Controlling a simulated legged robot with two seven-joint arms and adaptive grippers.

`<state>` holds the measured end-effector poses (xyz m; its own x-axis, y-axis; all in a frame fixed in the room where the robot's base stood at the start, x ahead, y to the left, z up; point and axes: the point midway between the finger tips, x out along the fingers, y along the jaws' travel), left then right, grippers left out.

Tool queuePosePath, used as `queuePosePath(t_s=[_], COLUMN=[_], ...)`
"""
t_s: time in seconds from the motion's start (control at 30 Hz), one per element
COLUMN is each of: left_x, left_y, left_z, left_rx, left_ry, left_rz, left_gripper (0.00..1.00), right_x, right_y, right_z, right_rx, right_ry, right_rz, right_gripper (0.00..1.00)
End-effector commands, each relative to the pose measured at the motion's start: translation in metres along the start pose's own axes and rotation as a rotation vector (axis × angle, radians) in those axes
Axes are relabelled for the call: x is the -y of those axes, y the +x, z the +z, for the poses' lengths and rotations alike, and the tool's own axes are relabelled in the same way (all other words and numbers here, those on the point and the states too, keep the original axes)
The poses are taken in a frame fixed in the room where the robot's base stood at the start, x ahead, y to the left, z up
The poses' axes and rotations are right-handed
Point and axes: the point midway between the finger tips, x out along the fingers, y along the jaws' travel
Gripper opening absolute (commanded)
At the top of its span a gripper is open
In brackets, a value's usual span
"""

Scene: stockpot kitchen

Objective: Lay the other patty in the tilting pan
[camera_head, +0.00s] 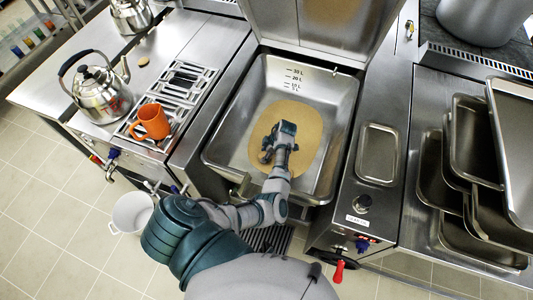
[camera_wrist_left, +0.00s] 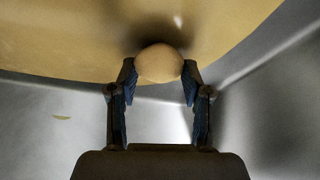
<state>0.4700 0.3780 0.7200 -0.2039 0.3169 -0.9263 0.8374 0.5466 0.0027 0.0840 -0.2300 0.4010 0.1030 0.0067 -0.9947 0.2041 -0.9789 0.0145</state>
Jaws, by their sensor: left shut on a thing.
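The tilting pan (camera_head: 225,150) is a square steel basin with its lid raised. A tan, oval layer (camera_head: 305,120) covers part of its floor and also shows in the left wrist view (camera_wrist_left: 60,40). My left gripper (camera_head: 268,150) is inside the pan, low over this layer. In the left wrist view its fingertips are shut on a round tan patty (camera_wrist_left: 159,64). I cannot tell whether the patty touches the pan floor. In the head view the gripper mostly hides the patty. My right gripper is not in view.
A small tan disc (camera_head: 143,62) lies on the left counter near a steel kettle (camera_head: 98,90). Stacked steel trays (camera_head: 475,150) are at the right. A white pot (camera_head: 132,212) is on the floor at the left.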

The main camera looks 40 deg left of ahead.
Motion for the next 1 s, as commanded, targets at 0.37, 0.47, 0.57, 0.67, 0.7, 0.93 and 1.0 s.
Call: queuePosePath(t_s=[0.37, 0.47, 0.57, 0.67, 0.7, 0.93, 1.0], left_x=[0.001, 0.001, 0.001, 0.001, 0.000, 0.000, 0.000], left_y=[-0.001, 0.000, 0.000, 0.000, 0.000, -0.017, -0.031], left_z=[0.002, 0.001, 0.001, 0.001, 0.001, 0.002, 0.003], left_rx=[-0.002, -0.001, -0.001, -0.001, -0.001, 0.001, 0.001], left_ry=[-0.001, 0.000, 0.000, 0.000, 0.000, -0.002, -0.001], left_rz=[0.002, 0.002, 0.001, 0.001, 0.001, 0.003, 0.004], left_gripper=[0.56, 0.78, 0.78, 0.78, 0.78, 0.78, 0.78], right_x=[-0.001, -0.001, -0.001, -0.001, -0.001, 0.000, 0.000], right_y=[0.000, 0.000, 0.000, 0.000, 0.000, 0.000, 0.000], right_z=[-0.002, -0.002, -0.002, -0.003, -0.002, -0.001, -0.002], right_rx=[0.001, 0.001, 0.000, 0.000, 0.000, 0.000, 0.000], right_ry=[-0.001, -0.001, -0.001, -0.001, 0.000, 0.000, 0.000], right_rz=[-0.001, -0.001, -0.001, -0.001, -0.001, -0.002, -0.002], right_gripper=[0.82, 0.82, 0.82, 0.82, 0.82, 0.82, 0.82])
